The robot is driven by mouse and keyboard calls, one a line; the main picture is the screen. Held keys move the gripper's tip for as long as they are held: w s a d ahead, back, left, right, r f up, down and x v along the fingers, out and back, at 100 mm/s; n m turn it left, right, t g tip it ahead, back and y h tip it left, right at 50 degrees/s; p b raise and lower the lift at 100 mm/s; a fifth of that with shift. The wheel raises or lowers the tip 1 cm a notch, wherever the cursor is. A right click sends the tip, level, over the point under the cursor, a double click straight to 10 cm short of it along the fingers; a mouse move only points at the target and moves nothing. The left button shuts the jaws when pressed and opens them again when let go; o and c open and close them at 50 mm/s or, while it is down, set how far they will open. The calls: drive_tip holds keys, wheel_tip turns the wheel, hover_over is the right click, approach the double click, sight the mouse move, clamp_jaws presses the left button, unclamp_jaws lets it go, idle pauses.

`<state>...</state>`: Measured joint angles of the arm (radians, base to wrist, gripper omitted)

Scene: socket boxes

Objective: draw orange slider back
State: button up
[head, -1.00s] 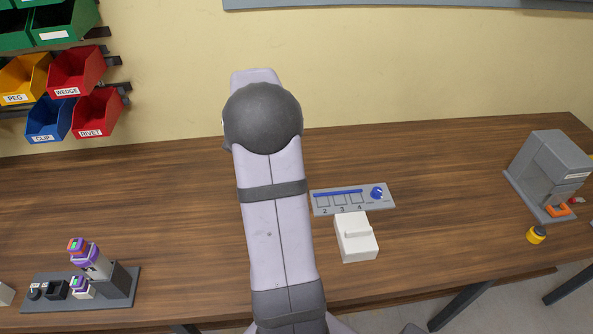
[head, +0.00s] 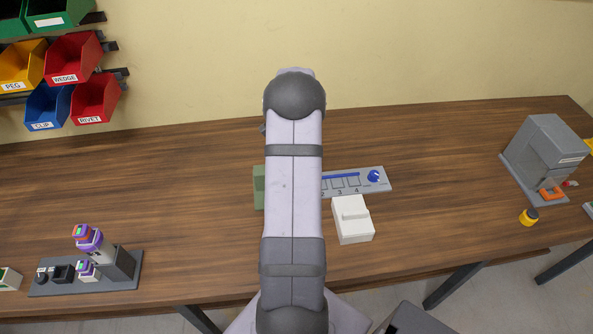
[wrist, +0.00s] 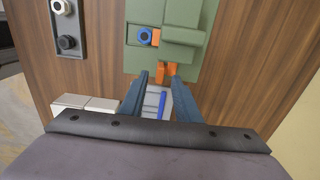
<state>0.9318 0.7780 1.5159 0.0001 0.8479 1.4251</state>
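In the wrist view a green block fixture (wrist: 185,14) carries orange parts. One orange part (wrist: 160,72) stands out from its near edge, at the fingertips, and another orange bit shows beside a blue ring (wrist: 145,36). Which of these is the slider is hard to tell. My gripper (wrist: 159,75) has its two dark blue fingers apart, with the near orange part showing between or just beyond the tips. I cannot tell whether they touch it. In the head view the green fixture (head: 259,190) is mostly behind my arm, and my gripper is hidden.
A grey panel (head: 384,186) with a blue bar and knob lies right of my arm, with a white box (head: 352,222) before it. A plug stand (head: 120,282) is at left, a grey machine (head: 545,150) and yellow pot (head: 529,217) at right. Bins hang upper left.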

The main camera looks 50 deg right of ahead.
drive_tip(key=shift+f+p, duration=0.3)
drive_tip(key=shift+f, duration=1.05)
clamp_jaws()
drive_tip(key=shift+w+d+b, duration=0.8)
drive_tip(key=shift+w+d, duration=1.1)
drive_tip(key=shift+d, duration=0.05)
drive_tip(key=shift+r, duration=0.1)
drive_tip(key=shift+w+d, duration=0.1)
unclamp_jaws()
